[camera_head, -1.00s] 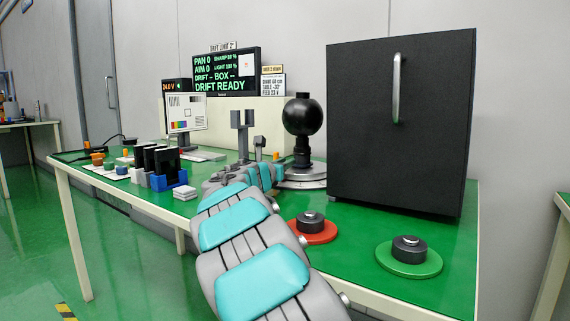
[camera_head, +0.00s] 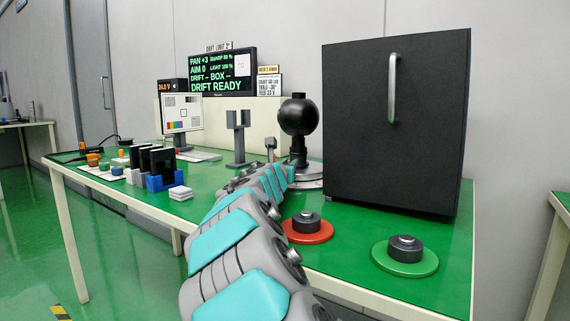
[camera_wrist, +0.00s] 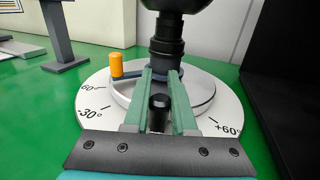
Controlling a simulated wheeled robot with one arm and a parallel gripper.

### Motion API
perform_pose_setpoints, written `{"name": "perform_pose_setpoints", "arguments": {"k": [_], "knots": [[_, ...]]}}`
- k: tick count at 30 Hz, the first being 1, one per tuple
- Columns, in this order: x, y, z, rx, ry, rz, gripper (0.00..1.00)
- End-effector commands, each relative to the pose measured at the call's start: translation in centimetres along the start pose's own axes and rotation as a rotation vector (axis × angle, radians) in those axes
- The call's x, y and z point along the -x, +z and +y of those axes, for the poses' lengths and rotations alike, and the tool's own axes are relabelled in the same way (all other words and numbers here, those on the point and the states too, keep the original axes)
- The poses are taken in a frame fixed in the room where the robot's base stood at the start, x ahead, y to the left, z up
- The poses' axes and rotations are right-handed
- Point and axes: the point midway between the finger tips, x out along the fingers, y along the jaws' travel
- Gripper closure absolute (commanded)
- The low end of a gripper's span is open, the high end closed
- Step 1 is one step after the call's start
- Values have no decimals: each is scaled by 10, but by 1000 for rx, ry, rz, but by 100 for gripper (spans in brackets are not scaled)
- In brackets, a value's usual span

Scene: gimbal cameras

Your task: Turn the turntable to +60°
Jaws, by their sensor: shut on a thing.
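The turntable shows in the wrist view as a pale round plate (camera_wrist: 97,97) with angle marks, among them -30° at left and +60° at right. A raised metal disc sits in its middle, under a black post (camera_wrist: 165,45). The post carries a black ball (camera_head: 298,115) in the head view. A short lever with an orange knob (camera_wrist: 117,65) sticks out to the left. My gripper (camera_wrist: 161,73) reaches over the plate, its green fingers shut on an upright black peg (camera_wrist: 160,112) in front of the post. In the head view my arm hides the turntable's left side.
A monitor (camera_head: 222,75) reads PAN +3, AIM 0, DRIFT READY. A large black box (camera_head: 395,150) stands close right of the turntable. Red (camera_head: 307,237) and green (camera_head: 405,262) bases with black knobs sit in front. A grey forked stand (camera_head: 238,145) is at left.

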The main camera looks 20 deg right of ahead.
Motion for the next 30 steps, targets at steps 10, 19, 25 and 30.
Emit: {"name": "perform_pose_setpoints", "arguments": {"k": [10, 19, 25, 30], "knots": [[-1, 0, -14, 2, -6, 0, 100], [-1, -1, -18, 0, -5, 2, 100], [-1, -1, -19, 0, -5, 2, 100], [-1, -1, -19, 0, -5, 2, 100]]}}
